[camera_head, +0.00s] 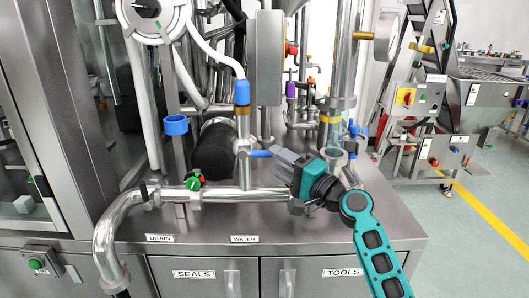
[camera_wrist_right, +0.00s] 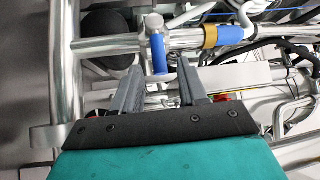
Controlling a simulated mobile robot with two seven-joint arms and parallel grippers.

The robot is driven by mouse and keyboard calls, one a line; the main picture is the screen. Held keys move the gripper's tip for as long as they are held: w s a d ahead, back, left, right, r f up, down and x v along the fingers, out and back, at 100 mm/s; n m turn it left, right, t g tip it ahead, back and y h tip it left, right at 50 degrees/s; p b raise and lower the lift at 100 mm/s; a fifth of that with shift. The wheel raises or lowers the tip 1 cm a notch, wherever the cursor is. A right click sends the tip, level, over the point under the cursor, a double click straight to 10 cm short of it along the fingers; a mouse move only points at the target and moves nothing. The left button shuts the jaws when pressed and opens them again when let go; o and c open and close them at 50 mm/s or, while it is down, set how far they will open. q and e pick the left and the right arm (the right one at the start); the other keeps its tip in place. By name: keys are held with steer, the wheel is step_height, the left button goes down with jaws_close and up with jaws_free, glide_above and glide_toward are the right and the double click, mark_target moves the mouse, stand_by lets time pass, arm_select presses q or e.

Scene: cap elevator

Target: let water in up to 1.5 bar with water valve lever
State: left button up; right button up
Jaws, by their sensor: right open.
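The blue water valve lever (camera_head: 260,153) sticks out to the right from the upright steel pipe (camera_head: 243,130) above the WATER label (camera_head: 244,239). My right gripper (camera_head: 280,158) is open, with its fingertips at the lever's free end. In the wrist view the blue lever (camera_wrist_right: 158,55) points toward my open fingers (camera_wrist_right: 168,82), nearest the left finger. I cannot tell whether a finger touches it. A round dial (camera_head: 388,35) at the upper right is seen nearly edge-on, so I cannot read it. My left gripper is not in view.
Vertical pipes (camera_head: 343,75) rise behind my right gripper. The steel counter (camera_head: 220,222) in front is mostly clear.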

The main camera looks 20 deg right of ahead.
mark_target(270, 156)
steer(key=shift+x, duration=2.3)
jaws_close()
